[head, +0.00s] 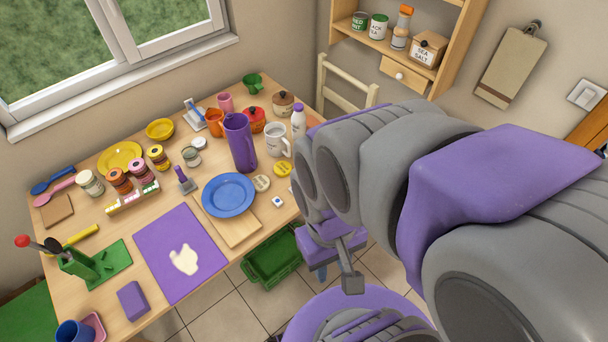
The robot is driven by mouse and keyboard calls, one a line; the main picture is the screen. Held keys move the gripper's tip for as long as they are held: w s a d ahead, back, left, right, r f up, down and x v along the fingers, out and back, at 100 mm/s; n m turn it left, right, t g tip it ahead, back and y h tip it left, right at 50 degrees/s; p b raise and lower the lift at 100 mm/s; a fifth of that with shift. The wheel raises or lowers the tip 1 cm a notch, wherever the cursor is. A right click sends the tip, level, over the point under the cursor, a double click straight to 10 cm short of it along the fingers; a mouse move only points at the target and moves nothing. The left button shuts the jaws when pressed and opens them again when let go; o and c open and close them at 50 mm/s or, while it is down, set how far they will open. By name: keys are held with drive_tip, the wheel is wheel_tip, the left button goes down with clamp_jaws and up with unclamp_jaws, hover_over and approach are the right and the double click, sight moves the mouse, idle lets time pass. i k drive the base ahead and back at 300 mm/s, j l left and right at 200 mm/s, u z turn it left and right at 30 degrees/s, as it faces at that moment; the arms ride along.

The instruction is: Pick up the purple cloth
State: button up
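A flat purple sheet (160,255) lies near the front of the wooden table, with a cream-coloured patch (185,259) on it. A small purple block-like piece (133,300), perhaps a folded cloth or sponge, lies at the table's front edge, left of the sheet. I cannot tell for sure which one is the purple cloth. My gripper (348,272) hangs right of the table, beyond its edge and apart from both purple things. Its fingers are small and partly hidden by my arm, so its opening is unclear.
The table (110,222) is crowded with jars and dishes. A purple pitcher (240,142) and blue plate (229,195) stand behind and right of the sheet. A green holder (78,264) with utensils is left. A green crate (272,258) sits below the table's right edge.

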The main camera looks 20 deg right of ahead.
sight(132, 300)
drive_tip(key=u, duration=0.4)
drive_tip(key=j+u, duration=0.15)
drive_tip(key=u, duration=0.6)
drive_tip(key=j+u, duration=0.15)
drive_tip(key=u, duration=0.25)
drive_tip(key=l+z, duration=0.2)
drive_tip(key=z, duration=0.3)
